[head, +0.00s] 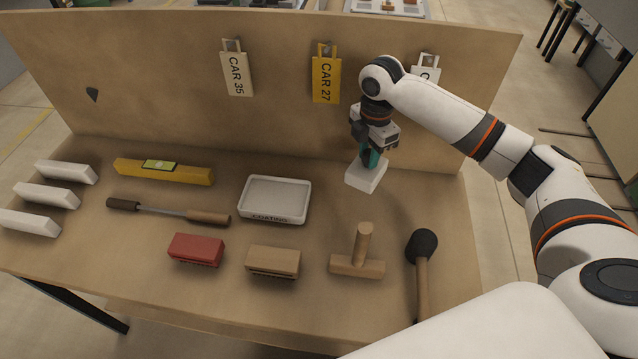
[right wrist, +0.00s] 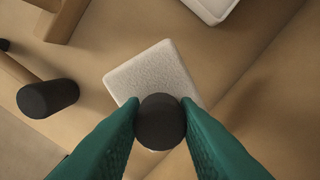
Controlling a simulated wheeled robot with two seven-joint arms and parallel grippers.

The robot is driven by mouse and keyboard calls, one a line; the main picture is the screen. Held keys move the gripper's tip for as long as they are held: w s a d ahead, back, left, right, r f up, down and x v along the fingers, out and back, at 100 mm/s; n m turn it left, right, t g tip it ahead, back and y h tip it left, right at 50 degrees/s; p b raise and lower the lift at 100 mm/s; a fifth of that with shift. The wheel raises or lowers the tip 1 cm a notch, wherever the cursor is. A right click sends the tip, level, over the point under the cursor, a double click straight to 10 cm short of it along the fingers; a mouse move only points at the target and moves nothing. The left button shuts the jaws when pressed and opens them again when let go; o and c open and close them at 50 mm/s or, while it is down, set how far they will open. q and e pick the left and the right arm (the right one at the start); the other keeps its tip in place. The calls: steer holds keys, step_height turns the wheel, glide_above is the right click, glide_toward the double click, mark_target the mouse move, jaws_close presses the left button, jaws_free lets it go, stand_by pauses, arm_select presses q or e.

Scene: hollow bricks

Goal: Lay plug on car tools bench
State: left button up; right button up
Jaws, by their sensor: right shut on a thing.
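My right gripper (head: 371,160) is above the right rear part of the wooden bench (head: 215,240). In the right wrist view its two green fingers (right wrist: 160,122) are shut on a dark round piece (right wrist: 160,120), which seems to be the plug. Behind the dark piece is a white block (head: 366,177), also in the right wrist view (right wrist: 150,75). I cannot tell whether the dark piece touches or belongs to the block. The fingers hide the dark piece in the head view. My left gripper is out of view.
A white tray (head: 275,200) lies left of the gripper. A wooden mallet (head: 358,264) and a black-headed mallet (head: 421,246) lie in front. A tagged back panel (head: 170,70) stands behind.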

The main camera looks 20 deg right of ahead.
mark_target(367, 170)
step_height(367, 170, down, 5)
steer(key=shift+s+f+p, duration=0.15)
steer(key=shift+f+p, duration=0.05)
steer(key=shift+p, duration=0.2)
steer(key=shift+f, duration=0.65)
steer(key=shift+s+f, duration=0.1)
steer(key=shift+f, duration=1.45)
steer(key=o, duration=1)
steer(key=shift+c, duration=0.2)
step_height(367, 170, up, 11)
steer(key=shift+f+b, duration=0.15)
steer(key=shift+b, duration=0.45)
steer(key=shift+r, duration=0.7)
